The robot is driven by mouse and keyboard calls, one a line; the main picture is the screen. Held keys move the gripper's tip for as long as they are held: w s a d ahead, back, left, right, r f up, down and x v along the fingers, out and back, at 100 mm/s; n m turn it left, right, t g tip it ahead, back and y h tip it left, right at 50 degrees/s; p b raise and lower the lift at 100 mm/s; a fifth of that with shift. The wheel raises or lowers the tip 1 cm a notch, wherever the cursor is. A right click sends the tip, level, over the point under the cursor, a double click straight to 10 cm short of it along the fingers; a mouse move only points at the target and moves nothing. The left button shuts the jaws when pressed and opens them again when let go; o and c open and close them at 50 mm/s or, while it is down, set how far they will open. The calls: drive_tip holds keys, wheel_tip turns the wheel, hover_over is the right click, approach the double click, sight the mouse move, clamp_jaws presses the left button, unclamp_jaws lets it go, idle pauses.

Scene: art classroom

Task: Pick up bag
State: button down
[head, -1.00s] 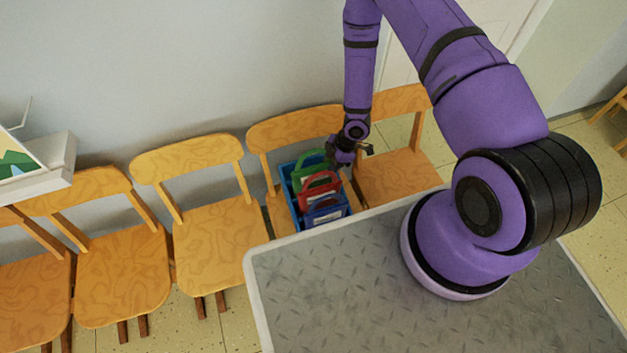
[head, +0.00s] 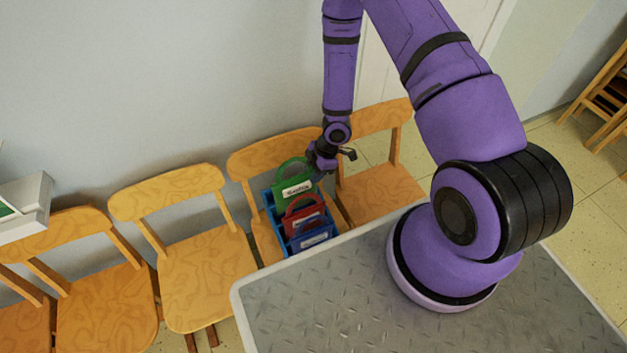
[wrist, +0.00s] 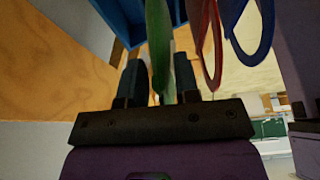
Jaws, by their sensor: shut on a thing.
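A green bag (head: 292,183) with a loop handle and a white label stands at the back of a blue crate (head: 269,202). It sits higher than the red bag (head: 305,214) and the blue bag (head: 312,235) in front of it. My gripper (head: 318,170) is at the green bag's upper right side. In the wrist view, the two dark fingers of my gripper (wrist: 157,85) are closed on the thin edge of the green bag (wrist: 158,40). The red bag (wrist: 204,35) and blue bag (wrist: 249,30) hang beside it, apart from the fingers.
The crate rests on a wooden chair (head: 255,160) in a row along the wall. Another chair (head: 380,185) stands to its right and an empty one (head: 190,260) to its left. The wall is close behind.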

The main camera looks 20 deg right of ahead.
wheel_tip(320, 180, up, 11)
idle(0.4)
drive_tip(key=shift+r, duration=0.1)
idle(1.0)
